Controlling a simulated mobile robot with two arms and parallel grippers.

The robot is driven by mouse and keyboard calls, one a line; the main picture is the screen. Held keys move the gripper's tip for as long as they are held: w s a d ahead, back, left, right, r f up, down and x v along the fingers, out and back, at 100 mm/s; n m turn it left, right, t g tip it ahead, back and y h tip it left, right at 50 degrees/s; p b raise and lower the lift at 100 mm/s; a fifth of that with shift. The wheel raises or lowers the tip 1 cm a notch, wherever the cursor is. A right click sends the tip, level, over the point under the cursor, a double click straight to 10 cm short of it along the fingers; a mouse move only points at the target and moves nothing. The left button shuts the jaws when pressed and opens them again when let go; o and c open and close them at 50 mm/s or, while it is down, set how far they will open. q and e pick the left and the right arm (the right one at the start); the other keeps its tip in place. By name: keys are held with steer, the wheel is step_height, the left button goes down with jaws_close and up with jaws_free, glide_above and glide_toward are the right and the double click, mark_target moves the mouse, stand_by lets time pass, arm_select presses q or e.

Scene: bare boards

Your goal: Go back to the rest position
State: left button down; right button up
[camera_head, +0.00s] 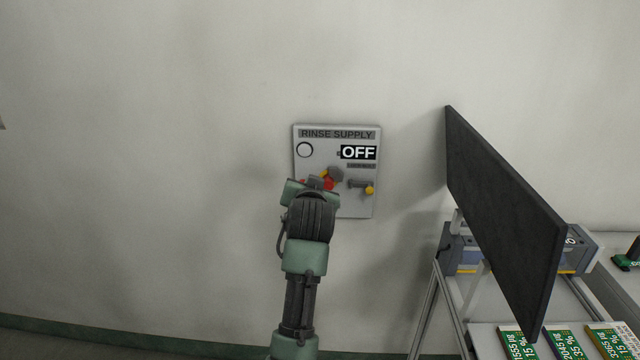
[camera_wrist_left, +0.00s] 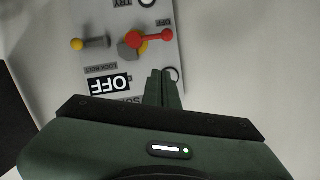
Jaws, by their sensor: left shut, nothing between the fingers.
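My left arm rises from the bottom of the head view to a grey wall panel marked RINSE SUPPLY (camera_head: 356,205). Its wrist covers the panel's lower left, and the fingertips are hidden there. In the left wrist view, the left gripper (camera_wrist_left: 163,80) has its fingers together with nothing between them. They point at the panel, which appears upside down there, beside the red handle (camera_wrist_left: 150,36). My right gripper is not in view.
A dark upright board (camera_head: 500,210) stands to the right of the panel on a metal-framed stand. Green-and-white labelled cards (camera_head: 565,343) lie at the lower right. The wall left of my arm is clear.

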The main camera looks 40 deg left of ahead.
arm_select(q)
steer(key=shift+d+r, duration=0.1)
steer(key=w+d+f+m+h, duration=0.1)
steer(key=d+f, duration=0.2)
steer(key=f, duration=0.4)
steer(key=w+d+f+m+g+h, duration=0.1)
steer(key=d+f+m+h, duration=0.1)
steer(key=f, duration=0.6)
steer(key=w+d+f+m+h, duration=0.1)
steer(key=d+f, duration=0.2)
steer(key=f, duration=0.4)
steer(key=s+d+f+m+g+h, duration=0.1)
steer(key=s+d+f, duration=0.15)
steer(key=f, duration=0.55)
steer(key=s+d+f+g+h, duration=0.15)
steer(key=s+f, duration=0.25)
steer(key=f, duration=0.4)
steer(key=s+d+f+m, duration=0.1)
steer(key=s+d+f, duration=0.2)
steer(key=f, duration=0.4)
steer(key=s+d+f+g+h, duration=0.2)
steer(key=s+d+f+g, duration=0.15)
steer(key=s+f, duration=1.4)
steer(key=s+f+g, duration=0.2)
steer(key=s+f, duration=0.3)
steer(key=s, duration=1)
steer(key=s+d+f+g+b, duration=0.1)
steer(key=s+f, duration=0.4)
steer(key=s, duration=1)
steer(key=shift+g, duration=0.4)
